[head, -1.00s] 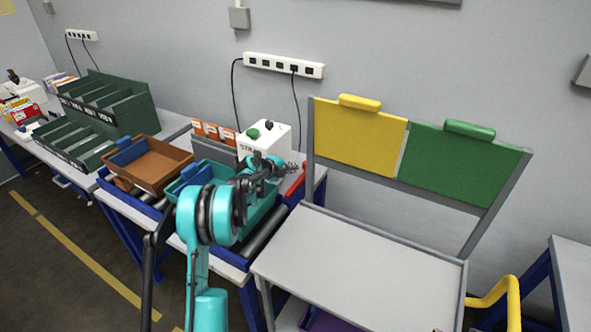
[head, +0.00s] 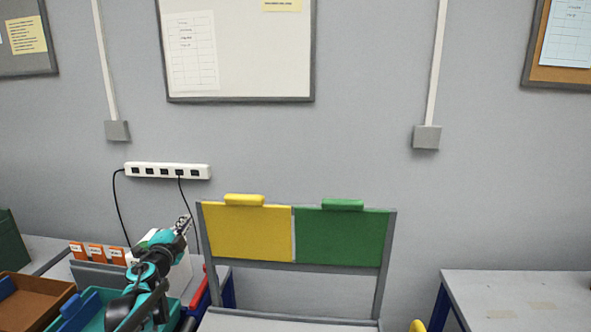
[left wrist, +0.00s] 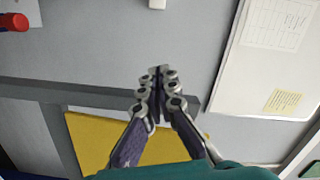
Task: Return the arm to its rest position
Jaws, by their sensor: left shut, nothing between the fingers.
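My left gripper (head: 183,224) is at the lower left of the head view, raised in front of the wall and left of the yellow panel (head: 248,232). Its fingers are together with nothing between them. The left wrist view shows the same gripper (left wrist: 157,72) with its fingertips close together, pointing at the wall beyond the yellow panel (left wrist: 100,140). My turquoise arm comes up from the bottom edge of the head view; its lower part is out of frame. My right gripper is not in view.
A green panel (head: 342,237) stands beside the yellow one on a grey frame. A teal bin (head: 92,318) and a brown tray (head: 32,302) sit at lower left. A power strip (head: 168,170) and a whiteboard (head: 240,50) are on the wall. A table (head: 520,298) stands right.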

